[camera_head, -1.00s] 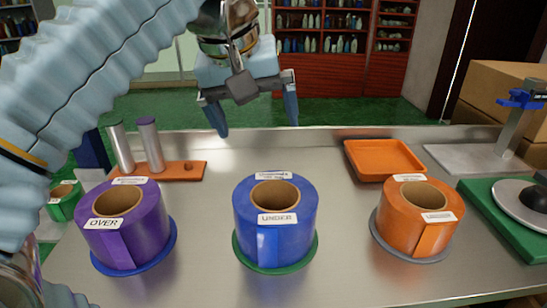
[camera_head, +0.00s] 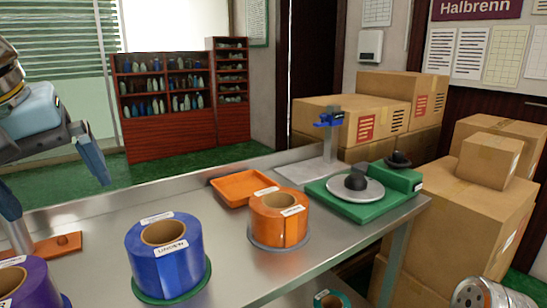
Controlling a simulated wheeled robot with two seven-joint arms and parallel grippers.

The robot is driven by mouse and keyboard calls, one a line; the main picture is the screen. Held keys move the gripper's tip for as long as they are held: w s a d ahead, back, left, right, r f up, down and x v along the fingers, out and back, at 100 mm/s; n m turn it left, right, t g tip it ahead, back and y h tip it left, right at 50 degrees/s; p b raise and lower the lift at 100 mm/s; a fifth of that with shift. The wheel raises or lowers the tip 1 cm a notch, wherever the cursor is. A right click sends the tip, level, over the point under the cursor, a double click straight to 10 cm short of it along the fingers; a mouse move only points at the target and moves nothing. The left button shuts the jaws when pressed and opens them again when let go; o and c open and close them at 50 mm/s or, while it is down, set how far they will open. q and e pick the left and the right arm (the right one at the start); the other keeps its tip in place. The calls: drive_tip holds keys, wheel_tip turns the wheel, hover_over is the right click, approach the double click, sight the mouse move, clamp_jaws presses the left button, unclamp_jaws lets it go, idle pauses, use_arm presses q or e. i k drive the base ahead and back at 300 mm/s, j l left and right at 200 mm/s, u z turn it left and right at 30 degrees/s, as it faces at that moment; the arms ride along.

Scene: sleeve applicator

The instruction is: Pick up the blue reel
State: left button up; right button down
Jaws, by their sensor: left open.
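The blue reel (camera_head: 167,262) stands upright on a green round base on the metal table, left of the middle. It has an open brown core and a white label reading UNDER. My left gripper (camera_head: 57,202) is open and empty at the left edge, its fingers pointing down. It is above the table, left of the blue reel and apart from it. My right gripper does not show.
An orange reel (camera_head: 279,220) on a grey base stands right of the blue one. A purple reel (camera_head: 27,284) is cut off at lower left. An orange tray (camera_head: 242,188) and a green device (camera_head: 393,180) lie farther back. Boxes (camera_head: 447,236) stand beyond the table's right edge.

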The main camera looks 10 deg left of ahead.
sight(166, 253)
drive_tip(key=k, duration=1.05)
